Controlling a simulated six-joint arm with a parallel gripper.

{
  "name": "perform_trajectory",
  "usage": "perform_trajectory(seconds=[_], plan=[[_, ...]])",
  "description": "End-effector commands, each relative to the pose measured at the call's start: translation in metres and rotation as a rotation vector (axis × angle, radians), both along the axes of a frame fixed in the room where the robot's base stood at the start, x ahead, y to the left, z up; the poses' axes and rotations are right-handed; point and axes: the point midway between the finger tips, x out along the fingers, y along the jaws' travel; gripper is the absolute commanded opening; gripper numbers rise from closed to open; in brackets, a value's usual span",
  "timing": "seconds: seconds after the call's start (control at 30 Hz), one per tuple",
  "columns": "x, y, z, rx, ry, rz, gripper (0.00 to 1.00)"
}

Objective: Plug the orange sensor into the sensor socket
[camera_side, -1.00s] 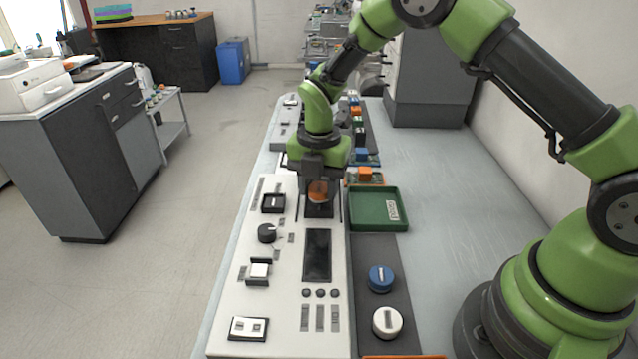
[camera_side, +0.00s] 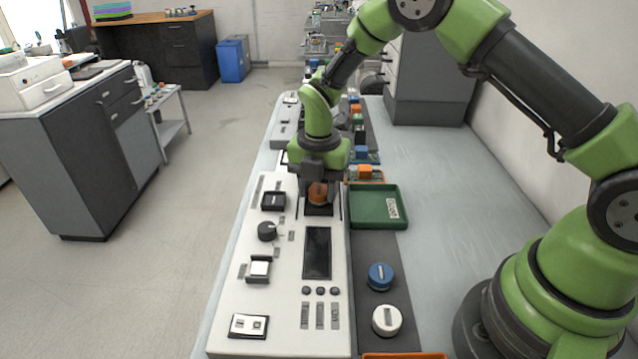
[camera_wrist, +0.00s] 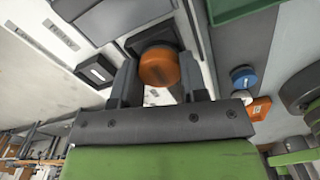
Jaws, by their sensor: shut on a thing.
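The orange sensor (camera_side: 318,193) is a round orange piece at the far part of the white panel (camera_side: 284,320). It also shows in the wrist view (camera_wrist: 158,67). My gripper (camera_side: 319,191) points down and is shut on the orange sensor, with a dark finger on each side of it in the wrist view (camera_wrist: 160,85). The sensor is at a black square socket (camera_side: 319,210) on the panel, right over or in it. I cannot tell how deep it sits, as the fingers and the sensor hide the contact.
A green tray (camera_side: 378,222) lies just right of the socket. A blue knob (camera_side: 380,277) and a white knob (camera_side: 387,320) stand on the dark grey strip nearer the camera. The panel carries a dark screen (camera_side: 317,253), a black dial (camera_side: 267,231) and a white switch (camera_side: 259,267).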

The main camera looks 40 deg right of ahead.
Motion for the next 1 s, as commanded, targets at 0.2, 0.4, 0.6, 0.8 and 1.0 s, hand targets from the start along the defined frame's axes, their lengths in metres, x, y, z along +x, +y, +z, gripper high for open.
perform_trajectory(seconds=[0.2,0.4,0.6,0.8,1.0], plan=[[0.0001,0.0,-0.001,0.001,-0.001,0.0,0.17],[0.0001,0.0,-0.0015,0.0,0.0,0.0,0.17],[0.0001,0.0,-0.0046,0.0,0.0,0.0,0.17],[0.0001,0.0,-0.0085,0.0,0.0,0.0,0.17],[0.0001,0.0,-0.0084,0.0,0.0,0.0,0.54]])
